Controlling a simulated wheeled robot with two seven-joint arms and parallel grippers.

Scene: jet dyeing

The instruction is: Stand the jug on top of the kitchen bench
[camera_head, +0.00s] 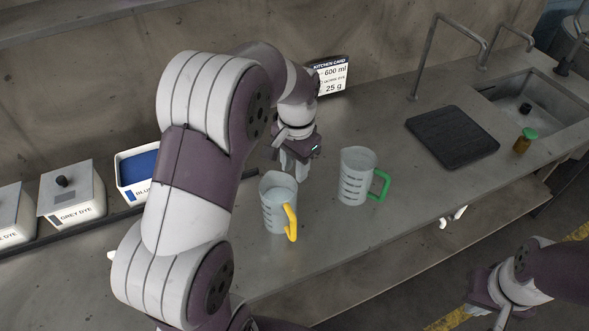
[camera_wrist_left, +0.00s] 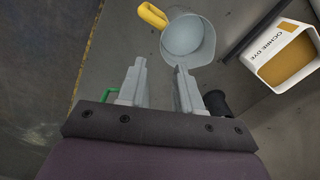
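Two clear measuring jugs stand upright on the grey bench (camera_head: 330,240). One jug (camera_head: 276,208) has a yellow handle; it also shows in the left wrist view (camera_wrist_left: 190,38), just beyond my fingertips. The other jug (camera_head: 355,178) has a green handle and stands to its right. My left gripper (camera_head: 292,158) points down above the bench, behind the yellow-handled jug. Its fingers are apart with nothing between them, as the left wrist view shows (camera_wrist_left: 160,78). My right gripper (camera_head: 488,316) is low at the right, in front of the bench, with its fingertips apart and empty.
A black board (camera_head: 452,136), a green-capped small bottle (camera_head: 524,141) and a sink (camera_head: 535,105) are at the right. A card (camera_head: 331,76) stands at the back. Dye containers (camera_head: 72,192) line the left, including ochre dye (camera_wrist_left: 288,58). Bench between jugs and board is clear.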

